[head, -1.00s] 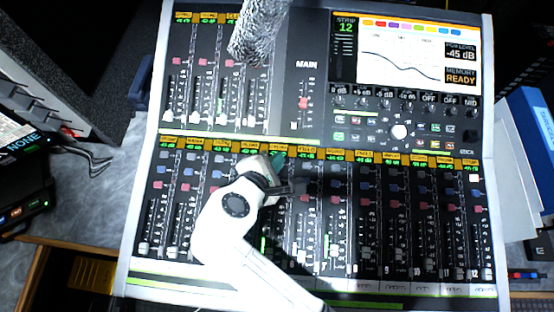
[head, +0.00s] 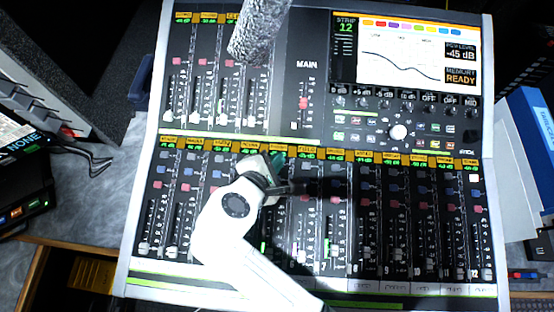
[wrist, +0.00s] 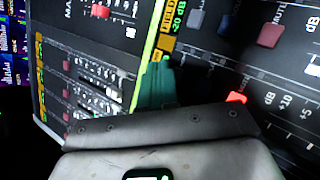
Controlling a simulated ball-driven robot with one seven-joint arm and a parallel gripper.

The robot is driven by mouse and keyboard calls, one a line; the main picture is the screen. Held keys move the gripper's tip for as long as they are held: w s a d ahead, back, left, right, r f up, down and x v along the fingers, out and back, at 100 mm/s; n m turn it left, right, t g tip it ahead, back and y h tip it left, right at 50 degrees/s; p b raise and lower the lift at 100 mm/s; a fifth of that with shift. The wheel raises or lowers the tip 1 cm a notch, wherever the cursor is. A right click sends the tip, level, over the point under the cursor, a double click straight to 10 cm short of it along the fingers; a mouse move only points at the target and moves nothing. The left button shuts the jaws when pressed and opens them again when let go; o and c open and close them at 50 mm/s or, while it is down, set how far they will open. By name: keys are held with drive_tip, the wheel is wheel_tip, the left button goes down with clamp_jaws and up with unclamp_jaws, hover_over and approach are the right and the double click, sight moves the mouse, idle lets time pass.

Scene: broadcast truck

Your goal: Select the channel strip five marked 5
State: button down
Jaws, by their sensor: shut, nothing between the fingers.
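The lower row of the mixing console holds strips numbered up to 12. Channel strip five (head: 278,149) shows its orange label in the head view; my gripper and arm cover its buttons and much of its fader lane. My gripper (head: 275,161) is shut and empty, its teal fingertips over the top of strip five. In the wrist view, the teal fingers (wrist: 157,84) are together beside an orange label (wrist: 167,44); whether they touch the panel I cannot tell. The screen (head: 397,50) reads STRIP 12, and strip 12's top button (head: 474,178) is lit white.
Neighbouring strips have grey, blue and red buttons close to the fingers, including a lit red button (wrist: 236,97). A fuzzy grey microphone cover (head: 259,30) hangs over the upper fader bank. A black device (head: 25,165) stands left of the console, and a blue binder (head: 530,130) lies right.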

drive_tip(key=shift+f, duration=0.1)
drive_tip(key=shift+f, duration=0.3)
drive_tip(key=shift+w+f, duration=0.15)
drive_tip(key=shift+f, duration=0.25)
idle(0.7)
drive_tip(key=shift+r+p, duration=0.2)
drive_tip(key=shift+p, duration=0.1)
drive_tip(key=shift+r+p, duration=0.6)
drive_tip(key=shift+p, duration=0.3)
drive_tip(key=shift+r, duration=0.1)
drive_tip(key=r+p, duration=0.2)
drive_tip(key=s+r+p, duration=0.1)
drive_tip(key=r+p, duration=0.1)
drive_tip(key=p, duration=0.1)
drive_tip(key=shift+r+p, duration=0.35)
drive_tip(key=shift+r, duration=0.05)
idle(0.6)
